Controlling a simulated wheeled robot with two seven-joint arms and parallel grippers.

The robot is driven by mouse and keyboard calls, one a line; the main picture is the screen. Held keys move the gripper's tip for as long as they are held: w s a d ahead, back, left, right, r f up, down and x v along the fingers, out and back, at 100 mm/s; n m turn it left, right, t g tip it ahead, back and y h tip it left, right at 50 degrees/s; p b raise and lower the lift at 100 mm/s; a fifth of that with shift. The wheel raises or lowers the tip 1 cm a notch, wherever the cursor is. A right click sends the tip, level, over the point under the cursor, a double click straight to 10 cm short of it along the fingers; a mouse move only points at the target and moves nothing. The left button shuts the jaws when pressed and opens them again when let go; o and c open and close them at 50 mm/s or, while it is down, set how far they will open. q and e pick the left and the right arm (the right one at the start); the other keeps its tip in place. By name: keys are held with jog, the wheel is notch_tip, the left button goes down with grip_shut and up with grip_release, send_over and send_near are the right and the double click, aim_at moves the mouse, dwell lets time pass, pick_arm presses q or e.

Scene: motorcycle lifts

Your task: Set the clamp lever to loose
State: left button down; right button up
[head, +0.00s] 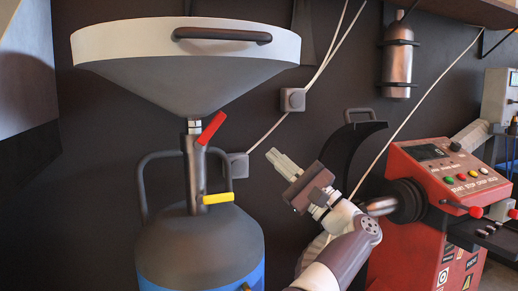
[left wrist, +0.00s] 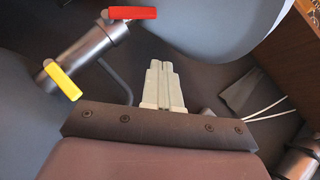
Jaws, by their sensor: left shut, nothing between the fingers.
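A red lever (head: 211,128) sits at the top of the metal tube (head: 194,170) under the funnel bowl, tilted up to the right. A yellow lever (head: 218,198) sits at the tube's lower end, about level. I cannot tell which of the two is the clamp lever. Both show in the left wrist view, the red lever (left wrist: 133,13) at the top and the yellow lever (left wrist: 62,81) at the left. My left gripper (head: 278,158) is shut and empty, to the right of both levers and apart from them. Its closed fingers (left wrist: 161,70) show in the wrist view. My right gripper is not in view.
A wide grey funnel bowl (head: 185,55) overhangs the tube and levers. The tank (head: 200,245) below has a dark handle (head: 143,180). A red machine (head: 420,215) with buttons stands at right. Sockets (head: 293,99) and cables are on the dark wall.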

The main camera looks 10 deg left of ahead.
pick_arm(q)
jog(key=shift+v, duration=1.2)
jog(key=shift+d+r, duration=0.1)
jog(key=shift+d, duration=0.05)
